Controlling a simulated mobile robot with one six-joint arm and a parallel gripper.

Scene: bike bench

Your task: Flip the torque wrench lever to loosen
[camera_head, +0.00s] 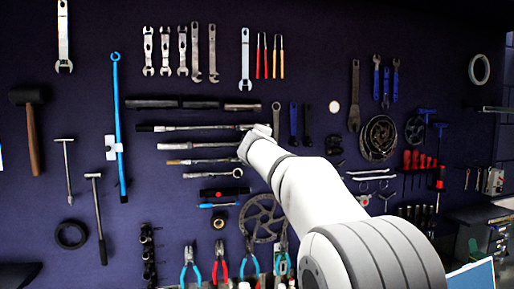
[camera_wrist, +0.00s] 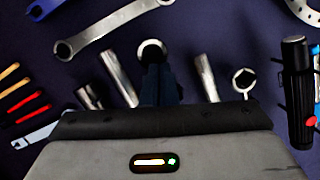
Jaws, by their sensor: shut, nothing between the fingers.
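Several long torque-wrench-like tools hang in a horizontal stack on the dark wall in the head view, among them a black-handled one (camera_head: 185,128) and a silver one (camera_head: 195,146). I cannot tell which is the torque wrench, and no lever can be made out. My gripper (camera_head: 258,130) is at the right ends of this stack and hides part of them. In the wrist view my dark gripper fingers (camera_wrist: 160,82) are shut and empty. A round silver tool head (camera_wrist: 152,47) shows just beyond their tips; contact cannot be told. Silver shafts (camera_wrist: 119,78) and (camera_wrist: 206,78) stand either side.
A double-ended wrench (camera_wrist: 110,30) lies just past the fingers in the wrist view. A black cylindrical tool (camera_wrist: 298,90) is at its right. In the head view, pliers (camera_head: 220,262) hang below and a chainring (camera_head: 380,138) hangs right of the arm. Bare wall is scarce here.

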